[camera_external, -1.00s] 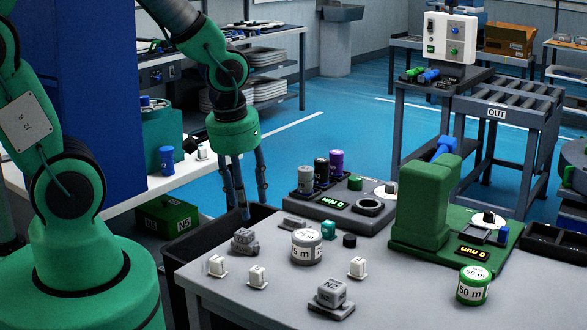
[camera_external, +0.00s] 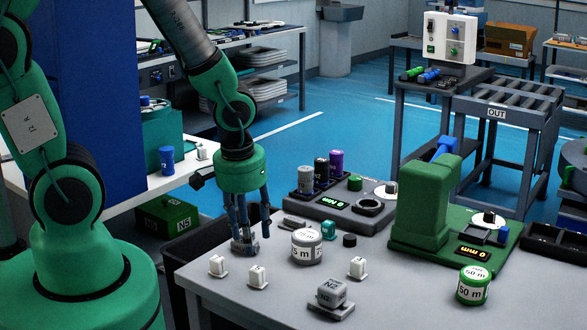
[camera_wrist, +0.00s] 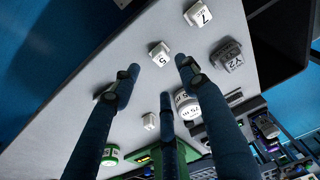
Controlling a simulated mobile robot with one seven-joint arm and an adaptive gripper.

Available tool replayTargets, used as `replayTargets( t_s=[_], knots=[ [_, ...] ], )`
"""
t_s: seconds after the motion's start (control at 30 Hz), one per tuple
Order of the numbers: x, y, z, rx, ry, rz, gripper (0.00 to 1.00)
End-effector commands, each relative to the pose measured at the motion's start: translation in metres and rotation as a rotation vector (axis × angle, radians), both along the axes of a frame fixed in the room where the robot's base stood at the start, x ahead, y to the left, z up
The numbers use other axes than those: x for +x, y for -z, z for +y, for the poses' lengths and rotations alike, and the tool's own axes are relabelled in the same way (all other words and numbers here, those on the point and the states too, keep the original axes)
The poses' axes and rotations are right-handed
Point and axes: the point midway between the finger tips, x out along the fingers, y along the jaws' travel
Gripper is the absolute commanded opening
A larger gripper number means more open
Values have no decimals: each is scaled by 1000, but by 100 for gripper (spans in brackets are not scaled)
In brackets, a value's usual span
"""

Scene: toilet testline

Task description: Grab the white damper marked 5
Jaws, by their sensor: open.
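The white damper marked 5 (camera_wrist: 160,54) stands on the grey table, just beyond my open fingertips in the wrist view. By its place among the other pieces, it is the middle white piece (camera_external: 257,277) in the external view, where its mark is too small to read. My gripper (camera_external: 250,239) has blue fingers spread over the table's near left part, behind and left of that damper. It also shows in the wrist view (camera_wrist: 160,76), open and empty, with the damper apart from the fingers.
A white damper marked 7 (camera_wrist: 201,12) and a grey block marked Y2 (camera_wrist: 228,56) stand close by. Another white damper (camera_external: 357,268), a tape roll (camera_external: 307,250) and a grey N2 block (camera_external: 331,292) are to the right. The green press (camera_external: 425,205) stands farther right.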

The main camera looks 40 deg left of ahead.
Motion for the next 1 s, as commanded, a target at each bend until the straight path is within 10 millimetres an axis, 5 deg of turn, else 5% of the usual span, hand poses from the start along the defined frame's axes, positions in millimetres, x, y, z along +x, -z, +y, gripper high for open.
replayTargets(
  t_s=[0.33,1.0],
  knots=[
    [7,48,1,1,0,1,44],
    [11,66,1,1,0,2,44]
  ],
)
